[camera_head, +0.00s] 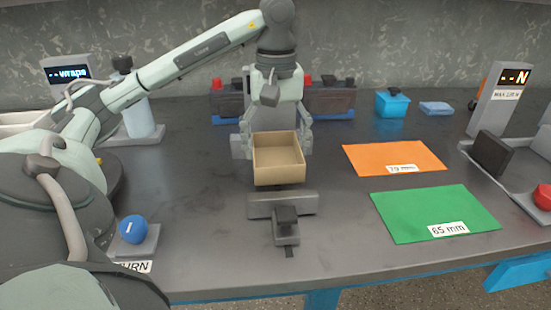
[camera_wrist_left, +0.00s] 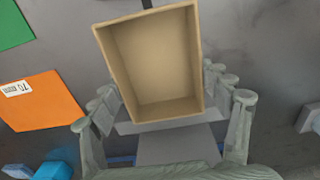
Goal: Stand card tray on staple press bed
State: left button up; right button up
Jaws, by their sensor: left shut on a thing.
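The card tray (camera_head: 279,174) is a tan open box, empty, with its open side facing the head camera. My left gripper (camera_head: 278,142) is shut on it, with fingers along its left and right sides. In the left wrist view the tray (camera_wrist_left: 152,62) hangs between the fingers of my left gripper (camera_wrist_left: 165,95), slightly tilted in the picture. The grey staple press (camera_head: 283,206) is at and below the tray, and its bed is mostly hidden by it. I cannot tell whether the tray touches the bed. My right gripper is not in view.
An orange mat (camera_head: 394,157) and a green mat (camera_head: 434,213) lie to the right. A grey gauge with a display (camera_head: 498,98) stands at the far right. A blue knob (camera_head: 133,229) is at front left. A dark rack (camera_head: 330,98) and a blue box (camera_head: 392,104) are behind.

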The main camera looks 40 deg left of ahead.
aim_at(275, 160)
pick_arm(q)
notch_tip(275, 160, down, 3)
jog(key=shift+s+r, duration=0.1)
jog(key=shift+f, duration=0.2)
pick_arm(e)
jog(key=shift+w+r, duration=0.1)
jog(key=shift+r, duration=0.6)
pick_arm(q)
jog(key=shift+f, duration=0.2)
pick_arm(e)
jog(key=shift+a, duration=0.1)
pick_arm(q)
jog(key=o, duration=1.1)
jog(key=shift+c, duration=0.2)
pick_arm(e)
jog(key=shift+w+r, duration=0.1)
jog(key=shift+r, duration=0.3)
pick_arm(q)
jog(key=shift+r, duration=0.15)
